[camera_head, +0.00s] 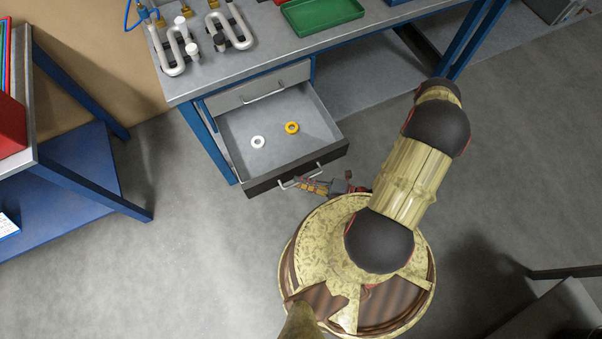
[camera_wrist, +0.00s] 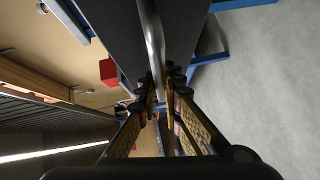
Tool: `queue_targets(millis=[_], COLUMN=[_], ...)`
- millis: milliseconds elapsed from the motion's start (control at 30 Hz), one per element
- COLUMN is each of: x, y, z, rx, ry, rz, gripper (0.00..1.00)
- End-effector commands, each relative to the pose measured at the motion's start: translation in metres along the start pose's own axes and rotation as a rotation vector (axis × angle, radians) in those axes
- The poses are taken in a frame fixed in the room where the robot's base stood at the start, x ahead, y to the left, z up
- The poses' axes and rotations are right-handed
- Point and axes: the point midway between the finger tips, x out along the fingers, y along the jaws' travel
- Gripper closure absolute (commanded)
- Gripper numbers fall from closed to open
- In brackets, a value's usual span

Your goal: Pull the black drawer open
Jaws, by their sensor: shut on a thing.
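The black drawer (camera_head: 262,186) stands pulled out from under the workbench, and its grey inside shows. A white ring (camera_head: 258,142) and a yellow ring (camera_head: 292,128) lie on its floor. My gripper (camera_head: 297,183) is at the metal bar handle (camera_head: 312,176) on the drawer's black front. In the wrist view my gripper (camera_wrist: 161,92) has its fingers on both sides of the handle (camera_wrist: 152,40), shut on it. The black drawer front (camera_wrist: 105,25) also shows there. The fingertips partly hide the handle.
A grey drawer (camera_head: 262,87) above is shut. The bench top (camera_head: 262,52) holds white coiled pipes (camera_head: 172,52) and a green tray (camera_head: 320,14). A blue-legged table (camera_head: 75,165) with a red bin (camera_head: 10,125) stands at left. Floor between the tables is clear.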

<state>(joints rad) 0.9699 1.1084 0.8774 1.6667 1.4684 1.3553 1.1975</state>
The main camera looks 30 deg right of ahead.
Motion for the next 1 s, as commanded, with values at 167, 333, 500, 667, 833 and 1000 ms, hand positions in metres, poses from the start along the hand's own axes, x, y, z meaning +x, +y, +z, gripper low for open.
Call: queue_targets(millis=[167,333,500,667,833,1000], x=[-0.0001,-0.0001,0.0000,0.0000,-0.0002,-0.0065], y=[0.0000,0.0000,0.0000,0.0000,0.0000,0.0001], z=[0.0007,0.0008,0.0006,0.0005,0.0006,0.0013], rx=[0.000,0.000,0.000,0.000,0.000,0.000], ry=[-0.001,-0.001,-0.001,-0.001,-0.001,-0.003], rz=[0.000,0.000,0.000,0.000,0.000,0.000], gripper=[1.00,0.86,0.76,0.73,0.73,0.73])
